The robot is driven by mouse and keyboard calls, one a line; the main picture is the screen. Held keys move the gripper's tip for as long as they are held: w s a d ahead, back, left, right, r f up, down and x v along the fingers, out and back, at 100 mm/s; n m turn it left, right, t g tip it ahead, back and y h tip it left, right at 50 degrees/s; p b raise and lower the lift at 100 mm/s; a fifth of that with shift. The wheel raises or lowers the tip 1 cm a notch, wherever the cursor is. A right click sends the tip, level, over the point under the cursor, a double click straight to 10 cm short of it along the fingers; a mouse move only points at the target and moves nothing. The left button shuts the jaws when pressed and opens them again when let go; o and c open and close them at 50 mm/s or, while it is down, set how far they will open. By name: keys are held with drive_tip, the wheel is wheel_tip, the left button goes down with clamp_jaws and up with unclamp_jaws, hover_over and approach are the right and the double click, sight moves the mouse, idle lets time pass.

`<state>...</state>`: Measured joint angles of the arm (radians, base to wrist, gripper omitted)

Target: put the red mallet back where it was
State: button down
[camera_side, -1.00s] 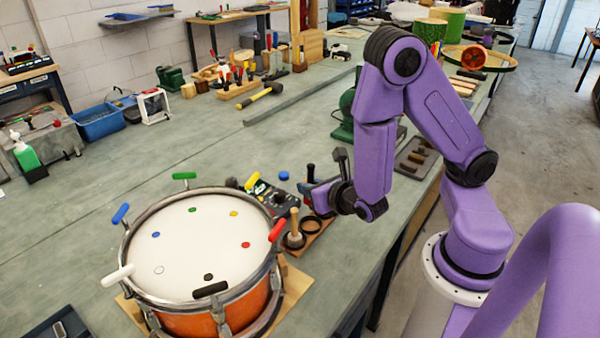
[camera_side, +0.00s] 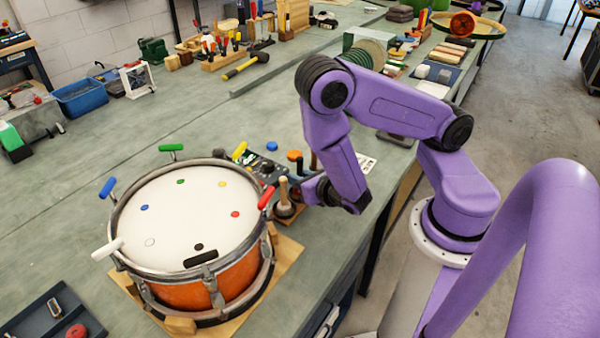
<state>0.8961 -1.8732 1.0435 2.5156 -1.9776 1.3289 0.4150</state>
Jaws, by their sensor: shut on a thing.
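I cannot make out a red mallet for sure. My gripper (camera_side: 307,190) is low over the bench, just right of the drum (camera_side: 190,225). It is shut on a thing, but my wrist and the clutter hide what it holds. A pale wooden handle (camera_side: 284,192) stands upright in a dark round base, close to the left of my gripper. A red-handled key (camera_side: 266,198) stands on the drum's right rim. A dark upright handle (camera_side: 313,160) shows just behind my gripper.
Green, yellow, blue, white and black handles also ring the drum rim. A dark tray (camera_side: 35,315) is at the front left. A yellow-and-black hammer (camera_side: 246,67) lies farther back.

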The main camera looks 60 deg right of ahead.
drive_tip(key=shift+f, duration=0.7)
idle(0.6)
drive_tip(key=c, duration=0.9)
unclamp_jaws()
drive_tip(key=shift+c, duration=0.2)
drive_tip(key=shift+v, duration=3.65)
drive_tip(key=s+d+r+m+g+h, duration=0.35)
drive_tip(key=r+m+g, duration=0.35)
drive_tip(key=m, duration=0.5)
drive_tip(key=s+a+r+m+g+y, duration=0.5)
drive_tip(key=s+a+r+m+y, duration=0.2)
drive_tip(key=s+a+y, duration=0.1)
drive_tip(key=shift+s+r+m+g, duration=0.3)
drive_tip(key=shift+s+m+g, duration=0.1)
drive_tip(key=shift+s, duration=0.35)
